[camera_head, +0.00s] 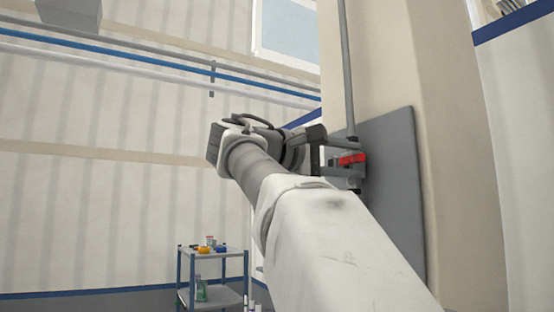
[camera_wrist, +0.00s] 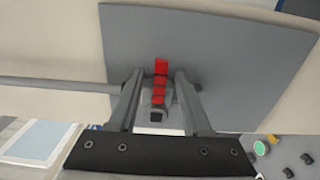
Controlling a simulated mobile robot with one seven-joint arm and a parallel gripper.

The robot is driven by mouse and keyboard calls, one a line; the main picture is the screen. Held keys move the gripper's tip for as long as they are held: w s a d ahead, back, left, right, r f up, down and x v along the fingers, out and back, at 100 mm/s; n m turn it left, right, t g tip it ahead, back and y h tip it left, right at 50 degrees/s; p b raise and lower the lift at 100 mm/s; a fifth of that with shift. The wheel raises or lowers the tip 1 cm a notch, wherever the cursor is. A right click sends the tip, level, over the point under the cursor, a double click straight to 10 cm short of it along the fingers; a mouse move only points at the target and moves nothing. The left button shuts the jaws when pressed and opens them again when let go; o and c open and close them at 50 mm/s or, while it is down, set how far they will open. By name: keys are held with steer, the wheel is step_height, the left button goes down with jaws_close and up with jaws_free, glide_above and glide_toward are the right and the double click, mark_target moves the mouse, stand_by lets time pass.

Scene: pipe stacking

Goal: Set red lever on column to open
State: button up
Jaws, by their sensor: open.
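The red lever (camera_head: 352,159) sits on a grey valve fitting on the column (camera_head: 385,60), in front of a grey plate (camera_head: 402,180). In the wrist view the red lever (camera_wrist: 160,82) lies between the two fingers of my gripper (camera_wrist: 158,85). My gripper (camera_head: 335,157) is open, with one finger on each side of the lever. I see gaps between the lever and both fingers in the wrist view. Part of the valve body (camera_wrist: 157,110) shows below the lever there. In the head view my arm hides the lower part of the plate.
A grey pipe (camera_head: 346,70) runs up the column from the valve. A small cart (camera_head: 214,256) with coloured items stands on the floor at the left. Blue and white pipes (camera_head: 150,62) run along the back wall. The space left of my arm is free.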

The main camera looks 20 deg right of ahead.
steer(key=shift+d, duration=0.7)
jaws_close()
stand_by(1.0)
